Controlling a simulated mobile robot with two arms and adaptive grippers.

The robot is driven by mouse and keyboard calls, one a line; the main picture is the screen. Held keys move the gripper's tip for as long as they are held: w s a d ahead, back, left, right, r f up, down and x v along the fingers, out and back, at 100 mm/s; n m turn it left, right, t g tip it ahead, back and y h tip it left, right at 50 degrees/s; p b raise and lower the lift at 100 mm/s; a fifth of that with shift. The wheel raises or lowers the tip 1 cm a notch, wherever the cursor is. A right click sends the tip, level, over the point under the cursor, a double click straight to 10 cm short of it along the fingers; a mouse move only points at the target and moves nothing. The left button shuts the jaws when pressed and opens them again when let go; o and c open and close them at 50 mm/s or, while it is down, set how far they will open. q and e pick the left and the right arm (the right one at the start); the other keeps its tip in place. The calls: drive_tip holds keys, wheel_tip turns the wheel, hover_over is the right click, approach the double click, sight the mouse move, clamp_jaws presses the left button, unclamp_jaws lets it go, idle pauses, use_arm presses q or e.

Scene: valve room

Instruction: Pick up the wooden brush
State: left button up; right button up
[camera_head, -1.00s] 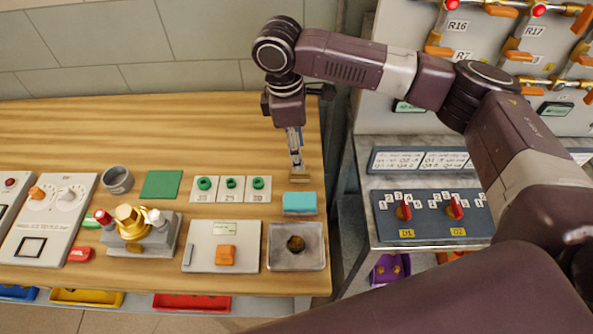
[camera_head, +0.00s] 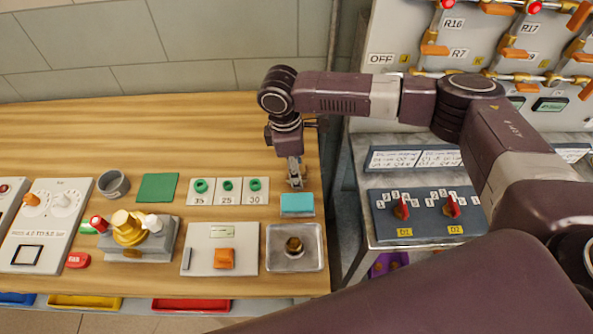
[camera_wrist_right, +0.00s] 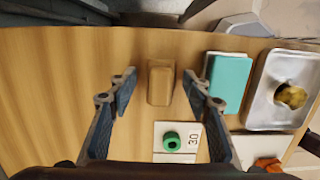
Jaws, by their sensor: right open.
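The wooden brush is a small brown block with rounded corners (camera_wrist_right: 160,82) on the wooden table. In the wrist view it lies between the two spread fingers of my right gripper (camera_wrist_right: 160,88), with a gap on each side. In the head view my right gripper (camera_head: 295,180) points down over that spot, just behind the turquoise sponge-like block, and mostly hides the brush. My right gripper is open and empty. My left gripper is not in view.
The turquoise block (camera_head: 297,203) stands close to the right finger. A metal tray (camera_head: 294,263) is in front of it. Green rings on labelled cards (camera_head: 228,188) lie to the left. The table's right edge is near; the table behind is clear.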

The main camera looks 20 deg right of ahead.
clamp_jaws()
drive_tip(key=shift+r, duration=0.1)
wheel_tip(320, 180, up, 20)
drive_tip(key=b, duration=0.3)
idle(0.4)
